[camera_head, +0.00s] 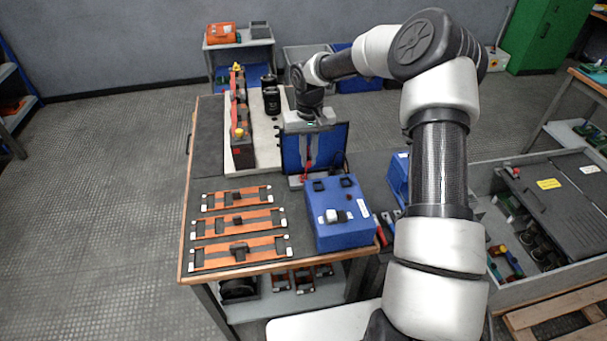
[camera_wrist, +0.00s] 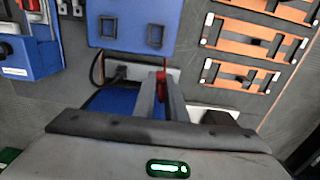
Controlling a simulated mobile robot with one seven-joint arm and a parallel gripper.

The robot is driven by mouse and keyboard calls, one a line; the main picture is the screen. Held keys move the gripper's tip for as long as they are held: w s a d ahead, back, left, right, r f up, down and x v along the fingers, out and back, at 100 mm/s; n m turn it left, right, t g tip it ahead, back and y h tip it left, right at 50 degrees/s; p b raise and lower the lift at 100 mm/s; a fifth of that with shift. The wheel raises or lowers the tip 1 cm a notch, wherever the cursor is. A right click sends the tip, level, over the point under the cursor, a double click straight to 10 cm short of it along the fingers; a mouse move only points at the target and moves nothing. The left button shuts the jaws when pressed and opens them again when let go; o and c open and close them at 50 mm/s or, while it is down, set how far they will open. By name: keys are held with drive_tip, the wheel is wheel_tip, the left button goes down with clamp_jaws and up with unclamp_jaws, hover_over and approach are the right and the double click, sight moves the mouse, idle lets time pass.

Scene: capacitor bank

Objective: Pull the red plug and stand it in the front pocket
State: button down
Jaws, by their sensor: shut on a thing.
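My gripper (camera_wrist: 160,78) points down with its two grey fingers close together. A red plug (camera_wrist: 162,84) shows between the fingertips, and they are shut on it. In the head view my gripper (camera_head: 307,172) is in front of a blue panel, with a small bit of red at its tips. Whether the plug is clear of what lies below it, I cannot tell. A blue box (camera_head: 340,226) stands just in front, with two black-rimmed square pockets (camera_head: 319,185) on its top, both seeming empty. They also show in the wrist view (camera_wrist: 108,27).
Several orange frames (camera_head: 238,222) lie left of the blue box on the dark bench mat. A black cable (camera_wrist: 97,68) loops beside a pale plate. Tall black and red parts (camera_head: 240,112) stand on a white board farther back.

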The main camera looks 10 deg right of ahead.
hover_over(319, 189)
drive_tip(key=w, duration=0.1)
drive_tip(key=shift+w, duration=0.2)
idle(0.6)
drive_tip(key=shift+f, duration=0.1)
drive_tip(key=shift+f+b, duration=0.65)
drive_tip(key=shift+f, duration=0.05)
drive_tip(key=shift+f+b, duration=0.35)
drive_tip(key=shift+f, duration=0.1)
drive_tip(key=shift+s+d+f, duration=0.1)
drive_tip(key=shift+s+f, duration=0.25)
drive_tip(key=shift+f, duration=0.3)
idle(0.6)
drive_tip(key=c, duration=1.8)
unclamp_jaws()
drive_tip(key=shift+b, duration=0.3)
drive_tip(key=shift+o, duration=0.4)
wheel_tip(319, 189, up, 19)
drive_tip(key=p, duration=0.2)
drive_tip(key=shift+w+p, duration=0.25)
drive_tip(key=shift+p, duration=0.15)
